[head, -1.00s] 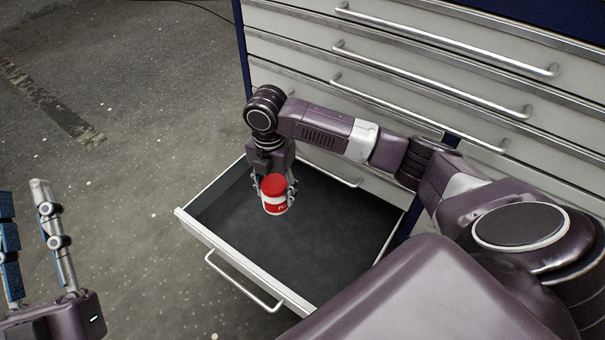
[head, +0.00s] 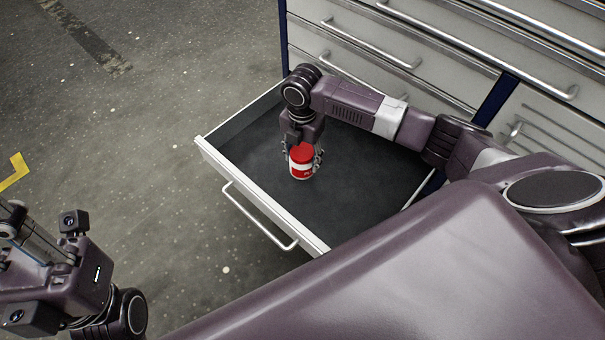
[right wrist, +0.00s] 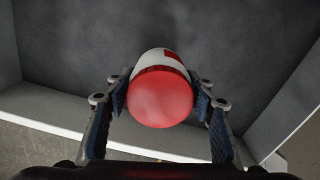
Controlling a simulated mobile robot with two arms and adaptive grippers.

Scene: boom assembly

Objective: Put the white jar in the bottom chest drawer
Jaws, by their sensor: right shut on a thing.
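The white jar (head: 301,168) has a red lid and a red label. My right gripper (head: 303,157) is shut on its sides, inside the outline of the open bottom drawer (head: 250,203). In the right wrist view the red lid (right wrist: 160,97) faces the camera between the fingers, with the dark drawer floor beyond. I cannot tell whether the jar's base touches the floor. My left gripper (head: 25,238) is at the lower left, away from the drawer, partly cut off by the frame edge.
The chest's closed drawers (head: 365,60) with bar handles rise behind the open drawer. The drawer floor (head: 365,170) around the jar is bare. The concrete floor (head: 130,130) to the left is clear, with a yellow mark (head: 14,172).

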